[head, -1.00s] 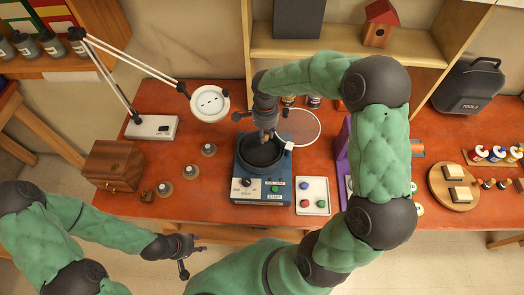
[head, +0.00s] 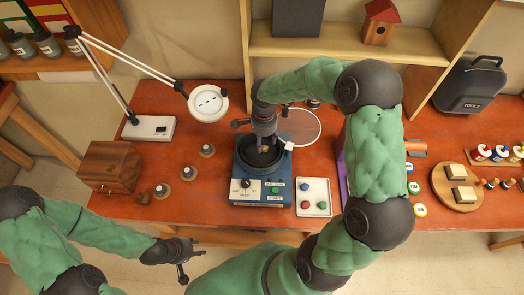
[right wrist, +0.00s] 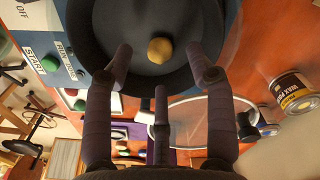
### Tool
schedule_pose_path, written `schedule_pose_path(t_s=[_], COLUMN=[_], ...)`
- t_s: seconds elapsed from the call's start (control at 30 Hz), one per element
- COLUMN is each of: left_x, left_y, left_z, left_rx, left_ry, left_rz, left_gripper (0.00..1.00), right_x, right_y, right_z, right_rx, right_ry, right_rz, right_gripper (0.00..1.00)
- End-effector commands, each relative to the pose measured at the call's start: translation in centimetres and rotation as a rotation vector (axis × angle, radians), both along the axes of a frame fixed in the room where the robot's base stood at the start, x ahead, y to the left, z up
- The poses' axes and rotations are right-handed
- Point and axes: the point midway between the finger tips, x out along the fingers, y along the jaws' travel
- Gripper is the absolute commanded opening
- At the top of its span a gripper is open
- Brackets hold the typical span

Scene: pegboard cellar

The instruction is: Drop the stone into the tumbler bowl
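A small yellow-brown stone (right wrist: 160,50) shows against the dark inside of the tumbler bowl (right wrist: 112,60) in the right wrist view. In the head view the stone (head: 265,149) is a tan spot over the bowl (head: 242,160). My right gripper (right wrist: 161,58) is above the bowl, pointing down, with its fingers apart and a gap on each side of the stone. I cannot tell whether the stone rests on the bowl's floor. My left gripper (head: 190,261) is empty in front of the table, its fingers spread.
The bowl sits on a blue tumbler base (head: 247,199) with a knob and buttons. A white tray (head: 300,210) with coloured stones is to its right. A magnifier lamp (head: 208,104), wooden box (head: 110,167) and wax tin (right wrist: 295,93) stand around.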

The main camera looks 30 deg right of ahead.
Motion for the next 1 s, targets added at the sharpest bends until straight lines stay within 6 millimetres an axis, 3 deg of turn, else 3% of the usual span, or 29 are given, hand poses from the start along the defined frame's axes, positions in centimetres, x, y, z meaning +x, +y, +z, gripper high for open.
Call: schedule_pose_path(t_s=[0.27,0.7,1.0], left_x=[0.0,0.0,0.0], left_y=[0.0,0.0,0.0], left_z=[0.0,0.0,0.0], left_rx=[0.0,0.0,0.0], left_ry=[0.0,0.0,0.0], left_rz=[0.0,0.0,0.0], left_gripper=[0.4,0.4,0.4], right_x=[0.1,0.1,0.0], right_y=[0.0,0.0,0.0], right_z=[1.2,9.3,11.9], right_rx=[-0.001,0.0,0.0], right_ry=[-0.003,-0.004,-0.001], right_rz=[-0.002,-0.001,0.0], right_gripper=[0.55,0.55,0.55])
